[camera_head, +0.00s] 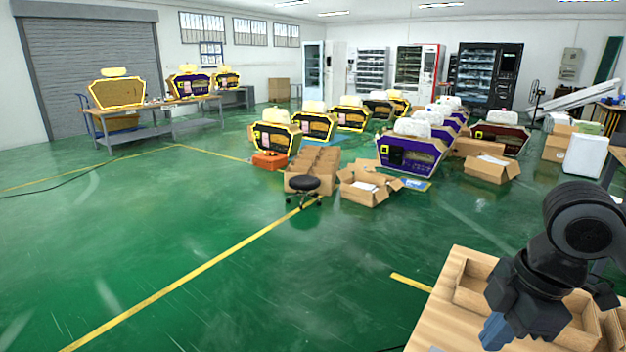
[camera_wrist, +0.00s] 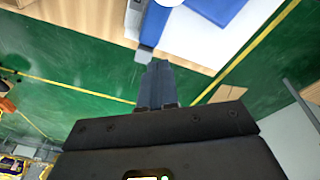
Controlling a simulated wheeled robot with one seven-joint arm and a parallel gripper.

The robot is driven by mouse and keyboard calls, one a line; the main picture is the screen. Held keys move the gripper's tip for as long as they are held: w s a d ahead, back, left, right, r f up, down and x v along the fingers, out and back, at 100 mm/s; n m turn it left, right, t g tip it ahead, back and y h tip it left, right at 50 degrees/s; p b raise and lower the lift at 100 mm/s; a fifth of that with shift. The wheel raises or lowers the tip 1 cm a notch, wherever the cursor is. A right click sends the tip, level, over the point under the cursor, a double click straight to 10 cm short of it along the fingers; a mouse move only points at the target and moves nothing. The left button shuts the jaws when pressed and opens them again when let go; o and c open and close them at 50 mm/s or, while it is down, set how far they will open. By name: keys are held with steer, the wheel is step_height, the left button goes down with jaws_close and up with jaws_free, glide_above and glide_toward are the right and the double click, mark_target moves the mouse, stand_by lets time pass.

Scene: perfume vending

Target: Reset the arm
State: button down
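My arm reaches in from the right edge of the head view, and my gripper (camera_head: 494,333) is at its lower end, over the wooden table (camera_head: 438,310). In the wrist view my gripper (camera_wrist: 156,76) shows two blue-grey fingers side by side, with no clear gap between them. Nothing is seen held in them. The fingers point toward the table edge (camera_wrist: 95,25), and a dark grey piece (camera_wrist: 147,50) shows just beyond their tips. Whether they touch it I cannot tell.
A blue item (camera_wrist: 218,9) lies on a white surface in the wrist view. Several machines, cartons and a black stool (camera_head: 305,183) stand farther off.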

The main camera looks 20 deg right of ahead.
steer(key=w+a+r+m+t+y, duration=0.3)
steer(key=w+a+r+t, duration=0.15)
steer(key=a, duration=0.45)
steer(key=w+a+r+m+t+y, duration=0.2)
steer(key=w+a+r+t+y, duration=0.15)
steer(key=a+r, duration=0.4)
steer(key=w+a+r+m+t+y, duration=0.3)
steer(key=a+r+t, duration=0.15)
steer(key=a, duration=0.65)
steer(key=s+d+f+m+t+h, duration=0.1)
steer(key=s+d+f+m+h, duration=0.2)
steer(key=s+f+m+h, duration=0.35)
steer(key=s+d+f+m+t+h, duration=0.2)
steer(key=s+f+m+h, duration=0.15)
steer(key=s+f, duration=0.6)
steer(key=s+d+f+n+g, duration=0.1)
steer(key=s+d, duration=0.3)
steer(key=s, duration=0.7)
steer(key=s+d+f+n+g, duration=0.1)
steer(key=s+d, duration=0.4)
steer(key=s, duration=0.6)
steer(key=shift+s+f+n+h, duration=0.25)
steer(key=shift+f+n+h, duration=0.2)
steer(key=shift+f+n, duration=0.5)
